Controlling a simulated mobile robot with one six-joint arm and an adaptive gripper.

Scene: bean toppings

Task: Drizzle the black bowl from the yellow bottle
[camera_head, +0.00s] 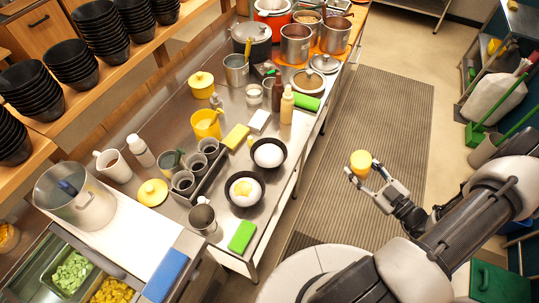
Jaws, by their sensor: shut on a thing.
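My gripper (364,172) is shut on a yellow, rounded thing (361,161), which I take to be the yellow bottle. Only its short upper part shows, and its nozzle cannot be made out. The gripper holds it above the floor mat, to the right of the counter and well apart from the bowls. Two black bowls stand on the counter: the farther bowl (256,161) holds something white, and the nearer bowl (228,194) holds something white with yellow on top.
On the steel counter (222,150), a beige bottle (287,106), a dark brown bottle (277,90), a yellow tub (207,125), a cup rack and a steel jug (203,217) stand around the bowls. Green and yellow blocks lie near. The floor mat (370,110) is clear.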

